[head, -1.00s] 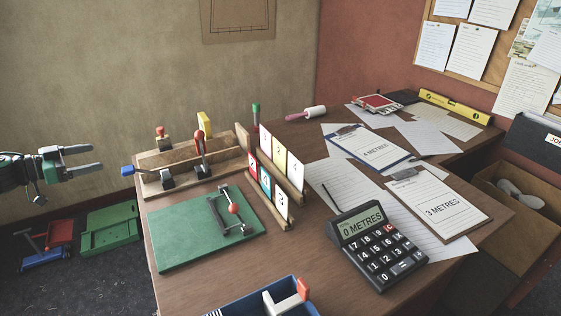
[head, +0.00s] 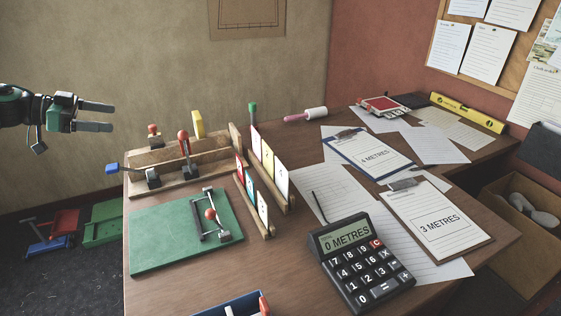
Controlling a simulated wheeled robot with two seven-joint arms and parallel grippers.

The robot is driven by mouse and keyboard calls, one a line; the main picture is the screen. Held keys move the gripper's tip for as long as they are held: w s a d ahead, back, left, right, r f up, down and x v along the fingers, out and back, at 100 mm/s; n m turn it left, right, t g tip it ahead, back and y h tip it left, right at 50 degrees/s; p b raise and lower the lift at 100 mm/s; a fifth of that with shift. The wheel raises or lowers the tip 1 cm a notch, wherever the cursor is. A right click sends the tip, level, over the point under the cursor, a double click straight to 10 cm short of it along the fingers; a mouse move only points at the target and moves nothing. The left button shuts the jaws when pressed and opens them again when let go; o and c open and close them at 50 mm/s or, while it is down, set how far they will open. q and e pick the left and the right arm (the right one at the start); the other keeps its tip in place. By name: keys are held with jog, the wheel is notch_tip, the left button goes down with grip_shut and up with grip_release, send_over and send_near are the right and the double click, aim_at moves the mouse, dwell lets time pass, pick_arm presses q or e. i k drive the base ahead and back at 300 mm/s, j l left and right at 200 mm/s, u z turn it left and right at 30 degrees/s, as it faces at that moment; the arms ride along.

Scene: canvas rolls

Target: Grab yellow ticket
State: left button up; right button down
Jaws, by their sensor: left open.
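My right gripper is not in view.
Between them stands a wooden fixture with a red-knobbed lever (head: 184,145) and an upright yellow piece (head: 198,124). A green board (head: 165,238) with a clamp lies in front. A calculator (head: 365,265) and clipboards (head: 368,152) occupy the right side.

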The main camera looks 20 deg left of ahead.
aim_at(268, 153)
jog(key=i+l, duration=0.25)
jog(key=l, duration=0.2)
jog(key=i+l, duration=0.25)
jog(key=l, duration=0.15)
jog(key=i+l, duration=0.2)
jog(key=l, duration=0.25)
